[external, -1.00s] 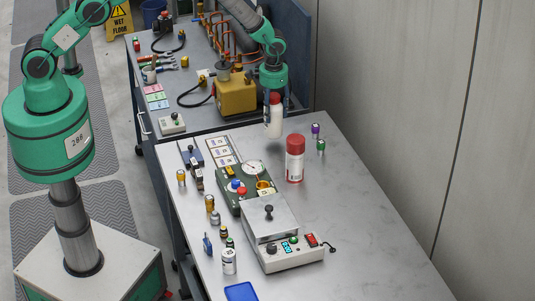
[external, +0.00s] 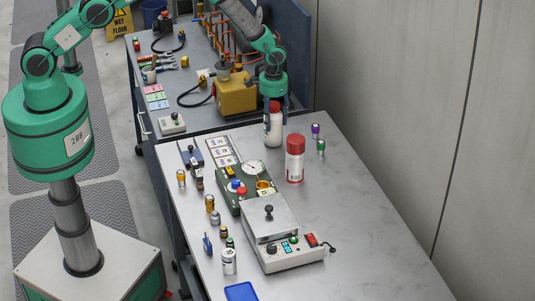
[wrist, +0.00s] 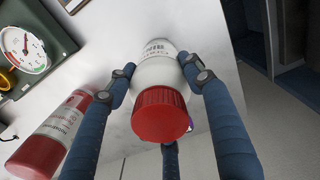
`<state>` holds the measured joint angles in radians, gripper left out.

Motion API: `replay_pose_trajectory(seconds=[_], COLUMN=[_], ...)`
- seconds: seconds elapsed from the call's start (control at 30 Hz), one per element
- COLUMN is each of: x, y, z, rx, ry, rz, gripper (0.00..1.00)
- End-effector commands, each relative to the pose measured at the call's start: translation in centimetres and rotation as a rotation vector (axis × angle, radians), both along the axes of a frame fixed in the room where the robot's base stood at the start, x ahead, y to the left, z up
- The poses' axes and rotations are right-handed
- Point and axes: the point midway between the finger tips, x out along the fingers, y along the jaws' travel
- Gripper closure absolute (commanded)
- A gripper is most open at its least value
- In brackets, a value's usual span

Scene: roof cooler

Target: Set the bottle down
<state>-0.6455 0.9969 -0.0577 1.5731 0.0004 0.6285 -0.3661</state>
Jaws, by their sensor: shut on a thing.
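The bottle (external: 273,130) is white with a red cap and is upright at the far end of the near table (external: 365,225). In the external view my gripper (external: 275,110) comes down from above around the bottle's upper part. The bottle's base appears at the tabletop; whether it bears fully on it I cannot tell.
A larger red-capped bottle (external: 295,160) stands just to the right and nearer the camera. A green gauge unit (external: 240,185) is to the left. Two small vials (external: 318,140) stand further right. The table's right side is clear.

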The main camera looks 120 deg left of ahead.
Motion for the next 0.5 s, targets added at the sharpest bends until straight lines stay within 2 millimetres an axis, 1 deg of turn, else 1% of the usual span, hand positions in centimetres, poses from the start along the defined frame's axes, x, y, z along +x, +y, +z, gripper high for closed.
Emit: replay_pose_trajectory(seconds=[0.03,0.07,0.13,0.5], x=[0.00,-0.01,-0.01,-0.02], y=[0.00,-0.01,-0.01,-0.01], z=[-0.23,-0.19,-0.14,-0.07], rx=[0.000,0.000,0.000,0.000], ry=[0.000,0.000,0.000,0.000], rz=[0.000,0.000,0.000,0.000], gripper=[0.75,0.45,0.31,0.30])
